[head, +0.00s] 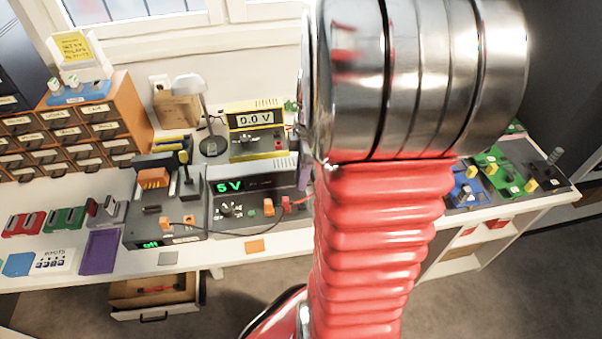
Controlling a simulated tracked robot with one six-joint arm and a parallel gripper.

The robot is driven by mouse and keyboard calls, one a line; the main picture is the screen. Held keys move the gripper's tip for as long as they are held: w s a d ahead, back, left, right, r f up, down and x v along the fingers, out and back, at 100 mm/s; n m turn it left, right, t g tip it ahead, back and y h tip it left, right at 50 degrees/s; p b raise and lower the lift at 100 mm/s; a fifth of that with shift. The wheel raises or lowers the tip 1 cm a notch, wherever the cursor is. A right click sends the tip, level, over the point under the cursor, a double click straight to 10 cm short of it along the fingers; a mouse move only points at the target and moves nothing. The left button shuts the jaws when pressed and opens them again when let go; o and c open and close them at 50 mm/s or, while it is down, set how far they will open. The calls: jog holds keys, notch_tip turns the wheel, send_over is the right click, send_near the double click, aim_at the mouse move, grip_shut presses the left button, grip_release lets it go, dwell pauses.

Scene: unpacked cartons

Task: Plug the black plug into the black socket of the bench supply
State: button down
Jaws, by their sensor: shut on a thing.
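A grey bench unit (250,180) with a green "5 V" display stands on the white bench, left of my arm. Its front has a dark knob, an orange piece (268,207) and a red piece (286,204). I cannot make out a black socket on it. A thin dark cable loops in front of it, from the grey unit at its left towards the red piece. The black plug cannot be told apart here. My gripper is not in view; my large red and silver arm fills the middle and hides what lies behind it.
A dark grey unit (140,241) reading "off" stands left of the 5 V unit. A yellow meter (254,116) reading "0.0 V" and a lamp (190,88) stand behind. Orange drawers (125,95) are at left. Blue and green boards (493,160) lie right of my arm. An open drawer (150,292) juts out below.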

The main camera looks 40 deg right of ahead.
jog(key=shift+s+d+f, duration=0.15)
jog(key=shift+f, duration=2.65)
jog(key=shift+r, duration=0.1)
jog(key=shift+f, duration=0.7)
dwell(1.1)
jog(key=c, duration=1.7)
grip_release()
jog(key=shift+o, duration=0.2)
notch_tip(320, 180, up, 14)
jog(key=d, duration=0.1)
jog(key=shift+s+d+f, duration=0.2)
jog(key=shift+s, duration=0.25)
